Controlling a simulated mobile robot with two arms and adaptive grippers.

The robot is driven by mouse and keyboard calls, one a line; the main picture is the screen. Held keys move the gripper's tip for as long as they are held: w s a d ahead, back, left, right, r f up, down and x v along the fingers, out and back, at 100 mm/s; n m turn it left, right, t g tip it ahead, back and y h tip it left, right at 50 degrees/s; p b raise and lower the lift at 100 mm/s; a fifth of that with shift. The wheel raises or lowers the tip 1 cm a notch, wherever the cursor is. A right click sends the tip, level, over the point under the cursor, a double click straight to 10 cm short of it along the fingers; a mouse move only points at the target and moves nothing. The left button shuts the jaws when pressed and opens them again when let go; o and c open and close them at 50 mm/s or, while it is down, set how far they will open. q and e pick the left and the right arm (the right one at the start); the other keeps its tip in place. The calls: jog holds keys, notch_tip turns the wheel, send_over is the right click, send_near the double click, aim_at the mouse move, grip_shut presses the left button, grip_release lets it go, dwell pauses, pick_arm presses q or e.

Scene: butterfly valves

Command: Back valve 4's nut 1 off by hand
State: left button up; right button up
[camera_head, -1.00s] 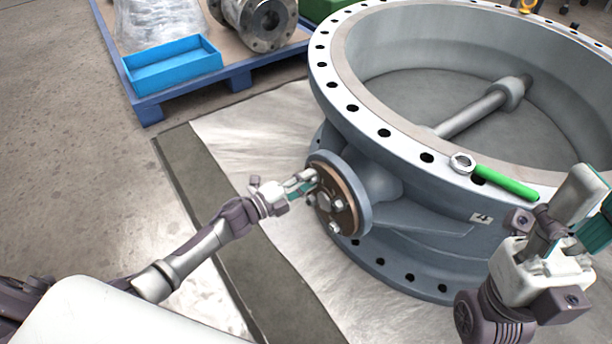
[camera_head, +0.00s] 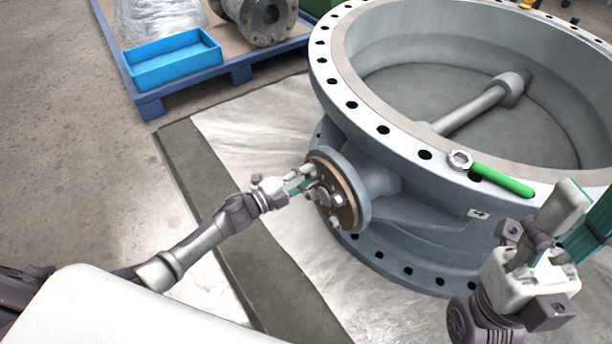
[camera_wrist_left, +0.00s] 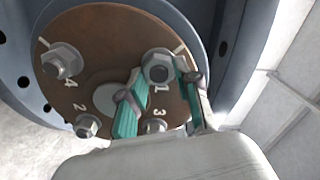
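Valve 4 (camera_head: 385,255) is the large grey-blue ring body with a "4" label on its side. Its round brown side plate (camera_wrist_left: 80,35) carries nuts numbered 1 to 4. Nut 1 (camera_wrist_left: 158,66) sits on the plate between the teal fingertips of my left gripper (camera_wrist_left: 159,72), one finger on each side. Whether both pads press on it cannot be told. In the head view the left gripper (camera_head: 310,180) reaches the plate from the left and partly hides it. Nuts 4 (camera_wrist_left: 62,60), 2 (camera_wrist_left: 87,126) and 3 (camera_wrist_left: 154,126) are also on the plate. My right gripper (camera_head: 577,218) is open and empty beside the valve.
A green-handled spanner (camera_head: 503,180) lies on the valve's top rim, near my right gripper. A blue tray (camera_head: 173,62) and a flanged pipe piece (camera_head: 262,20) rest on a blue pallet at the back left. The floor at the left is clear.

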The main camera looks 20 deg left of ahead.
pick_arm(q)
jog(key=o, duration=0.4)
jog(key=shift+c, duration=0.2)
jog(key=v, duration=1.2)
